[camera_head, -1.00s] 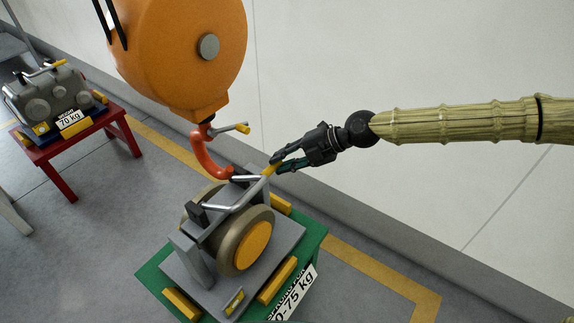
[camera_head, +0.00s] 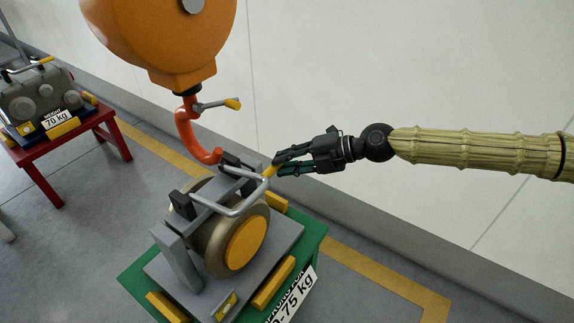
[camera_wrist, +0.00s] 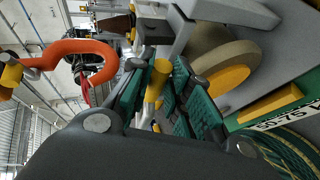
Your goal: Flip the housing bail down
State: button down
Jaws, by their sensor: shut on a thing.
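The housing bail (camera_head: 236,208) is a grey U-shaped bar with a yellow grip (camera_head: 270,171) at its far right corner. It lies low across the top of the grey housing (camera_head: 182,262), which has a round wheel with a yellow centre (camera_head: 246,243). My gripper (camera_head: 277,168) reaches in from the right, shut on the yellow grip. In the wrist view the yellow grip (camera_wrist: 156,80) sits between the green finger pads. An orange-red hook (camera_head: 196,142) hangs just behind the bail; whether it touches the bail cannot be told.
An orange hoist (camera_head: 165,35) with a yellow-tipped lever (camera_head: 217,104) hangs above. The housing stands on a green base (camera_head: 318,233) with a weight label (camera_head: 293,300). A red table (camera_head: 75,141) with another grey unit (camera_head: 35,95) stands left. A pale wall (camera_head: 420,60) runs behind.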

jog(key=f+b, duration=0.2)
jog(key=shift+s+d+b, duration=0.1)
jog(key=shift+s+b, duration=0.2)
jog(key=shift+b, duration=0.05)
jog(key=shift+s+f, duration=0.15)
jog(key=shift+f, duration=0.35)
jog(key=c, duration=1.3)
grip_release()
jog(key=shift+w+d+r, duration=0.1)
jog(key=shift+w+r, duration=0.2)
jog(key=shift+r, duration=0.05)
jog(key=v, duration=1.2)
jog(key=shift+f, duration=0.1)
